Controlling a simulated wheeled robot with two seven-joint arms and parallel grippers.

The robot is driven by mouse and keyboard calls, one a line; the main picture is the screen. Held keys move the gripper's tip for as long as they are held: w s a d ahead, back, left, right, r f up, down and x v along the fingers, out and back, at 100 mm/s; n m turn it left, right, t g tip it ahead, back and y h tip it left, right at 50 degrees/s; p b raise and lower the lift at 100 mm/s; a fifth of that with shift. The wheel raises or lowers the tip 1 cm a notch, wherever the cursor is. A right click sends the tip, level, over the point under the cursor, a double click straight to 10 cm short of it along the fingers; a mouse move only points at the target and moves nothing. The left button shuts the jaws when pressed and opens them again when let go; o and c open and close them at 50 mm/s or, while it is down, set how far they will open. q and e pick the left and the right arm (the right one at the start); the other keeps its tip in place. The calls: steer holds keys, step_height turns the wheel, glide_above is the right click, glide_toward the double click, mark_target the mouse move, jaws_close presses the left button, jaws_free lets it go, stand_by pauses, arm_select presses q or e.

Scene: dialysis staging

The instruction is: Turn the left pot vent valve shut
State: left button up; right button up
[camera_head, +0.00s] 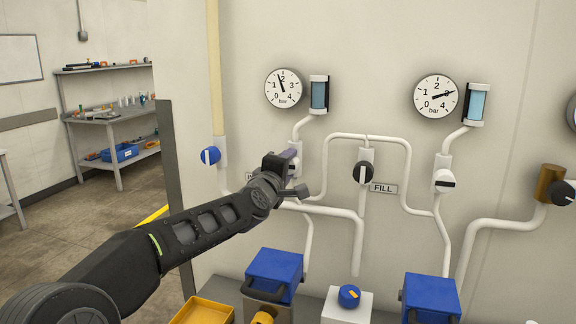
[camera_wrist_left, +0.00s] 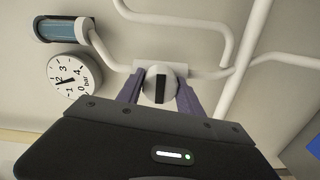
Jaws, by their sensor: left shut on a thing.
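The left pot vent valve is a white round knob with a black bar (camera_wrist_left: 160,88), on the white pipe below the left gauge (camera_head: 284,88) and its blue sight glass (camera_head: 319,95). In the left wrist view the knob sits between the two purple fingers of my left gripper (camera_wrist_left: 159,95), which is shut on it. The black bar stands upright in that picture, crosswise to the pipe. In the head view my left gripper (camera_head: 285,166) reaches the wall there and hides the knob. My right gripper is not in view.
A similar white valve (camera_head: 444,181) is under the right gauge (camera_head: 436,96). A black knob (camera_head: 363,172) beside the FILL label (camera_head: 384,188) and a blue knob (camera_head: 210,155) flank my gripper. Blue-topped units (camera_head: 274,274) and a yellow tray (camera_head: 203,311) stand below.

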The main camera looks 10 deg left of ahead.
arm_select(q)
steer(key=shift+f, duration=0.1)
stand_by(0.4)
steer(key=o, duration=1.4)
steer(key=s, duration=0.2)
steer(key=s+b, duration=0.1)
steer(key=s, duration=0.4)
steer(key=shift+s+a+b, duration=0.25)
steer(key=shift+s+b, duration=0.05)
steer(key=shift+s, duration=0.1)
